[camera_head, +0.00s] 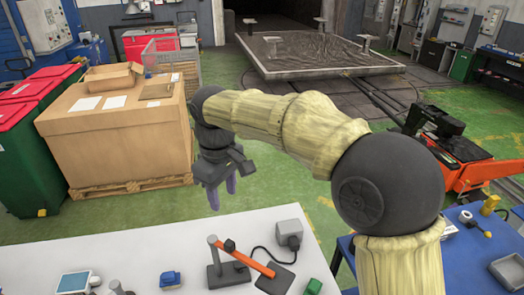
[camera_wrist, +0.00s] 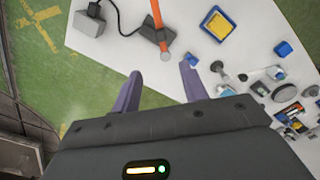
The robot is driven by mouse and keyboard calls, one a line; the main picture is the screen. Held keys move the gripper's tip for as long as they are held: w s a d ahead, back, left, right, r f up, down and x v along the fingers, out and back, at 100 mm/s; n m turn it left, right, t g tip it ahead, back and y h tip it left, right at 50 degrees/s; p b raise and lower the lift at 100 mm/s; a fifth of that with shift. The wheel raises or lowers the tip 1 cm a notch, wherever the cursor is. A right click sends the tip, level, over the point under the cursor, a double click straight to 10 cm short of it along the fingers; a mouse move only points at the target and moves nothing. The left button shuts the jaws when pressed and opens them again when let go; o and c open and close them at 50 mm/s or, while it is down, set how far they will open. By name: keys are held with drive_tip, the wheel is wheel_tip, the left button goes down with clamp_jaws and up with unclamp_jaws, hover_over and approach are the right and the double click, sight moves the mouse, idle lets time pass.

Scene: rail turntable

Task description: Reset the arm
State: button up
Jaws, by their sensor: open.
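My gripper (camera_head: 222,190) is at the end of my arm, held above the far edge of the white table (camera_head: 150,245) in the head view. Its fingers point down. In the wrist view my gripper (camera_wrist: 160,90) shows two purple-grey fingers spread apart with nothing between them. The gripper is open and empty. My arm is bent, with its cream-covered links reaching left across the head view.
The white table holds an orange-handled lever (camera_head: 240,257), a grey box (camera_head: 289,233) with a cable, and a blue block (camera_head: 170,279). A cardboard box (camera_head: 120,135) on a pallet stands behind at left. Green floor (camera_head: 280,185) lies open beyond the table.

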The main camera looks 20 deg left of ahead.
drive_tip(key=w+d+f+m, duration=0.2)
drive_tip(key=d+f+m, duration=0.1)
drive_tip(key=d, duration=0.4)
drive_tip(key=w+d+f+m+t, duration=0.1)
drive_tip(key=d+f+m, duration=0.1)
drive_tip(key=d, duration=0.6)
drive_tip(key=w+d+f+m, duration=0.2)
drive_tip(key=d+f+m, duration=0.1)
drive_tip(key=d, duration=0.4)
drive_tip(key=s+d+f+m, duration=0.3)
drive_tip(key=s+d, duration=0.1)
drive_tip(key=d, duration=0.5)
drive_tip(key=s+d+f+m+t, duration=0.1)
drive_tip(key=s+d+f+m, duration=0.2)
drive_tip(key=d, duration=0.6)
drive_tip(key=shift+s+m+t, duration=0.3)
drive_tip(key=shift+s+m, duration=0.5)
drive_tip(key=shift+s, duration=0.05)
